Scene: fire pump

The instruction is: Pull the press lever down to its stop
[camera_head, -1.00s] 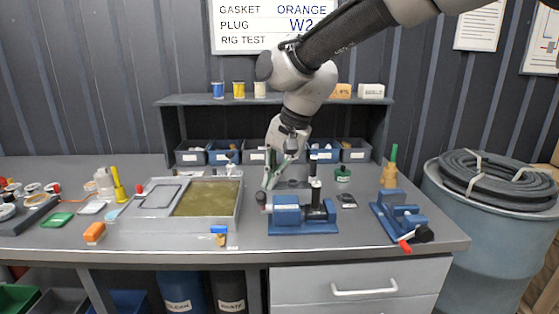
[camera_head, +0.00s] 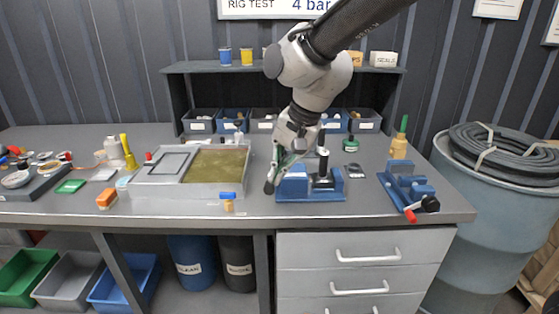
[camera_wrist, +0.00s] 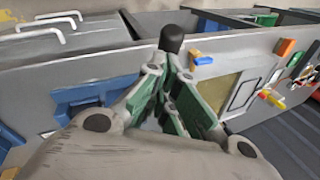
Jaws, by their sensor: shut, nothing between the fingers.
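The blue press (camera_head: 311,193) stands near the bench's front edge with a dark upright column. In the wrist view a black rounded knob (camera_wrist: 171,38), apparently the press lever's end, shows just past my fingertips. In the head view a dark knob (camera_head: 268,188) shows at the fingertips, left of the press. The lever's shaft is mostly hidden by my gripper. My gripper (camera_head: 272,174) points down at the left side of the press, green fingers together and empty. It also shows shut in the wrist view (camera_wrist: 168,85). I cannot tell whether it touches the knob.
A grey tray (camera_head: 143,190) with a murky panel lies left of the press. A blue vise (camera_head: 406,184) with a red-ended handle stands to the right. A small blue-topped yellow part (camera_head: 228,201) sits at the front edge. Bins and a shelf (camera_head: 285,69) stand behind.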

